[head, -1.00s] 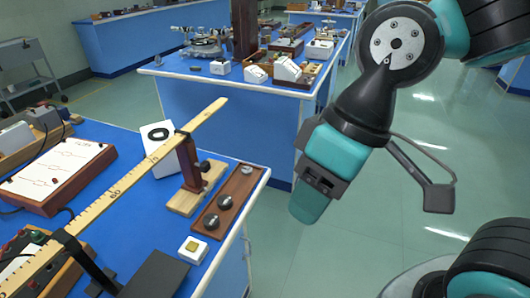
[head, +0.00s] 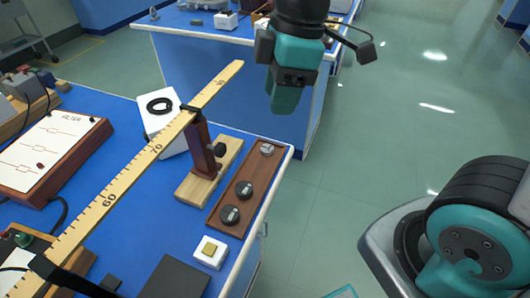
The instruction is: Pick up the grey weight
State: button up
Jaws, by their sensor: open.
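A small light-grey weight (head: 267,149) sits at the far end of a narrow brown wooden tray (head: 216,222) near the right edge of the blue bench. Two darker round weights (head: 244,189) and (head: 229,214) sit in the same tray, nearer to me. My gripper (head: 284,104) hangs above and beyond the grey weight in the picture, pointing down, apart from it. It is open and seems empty; the gap between its fingers is hard to see from this side.
A long wooden ruler (head: 130,172) on a brown post with a wooden base (head: 190,188) stands left of the tray. A white block with a yellow square (head: 209,252) and a dark flat plate (head: 176,280) lie nearer. Another blue bench (head: 170,60) stands behind; open floor lies right.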

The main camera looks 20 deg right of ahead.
jog(key=w+d+f+n+h+b, duration=0.25)
jog(key=w+f+n, duration=0.25)
jog(key=w+n, duration=0.45)
jog(key=b, duration=0.1)
send_near(267, 148)
notch_tip(267, 148, down, 9)
jog(key=shift+w+d, duration=0.1)
jog(key=shift+d, duration=0.1)
jog(key=c, duration=0.6)
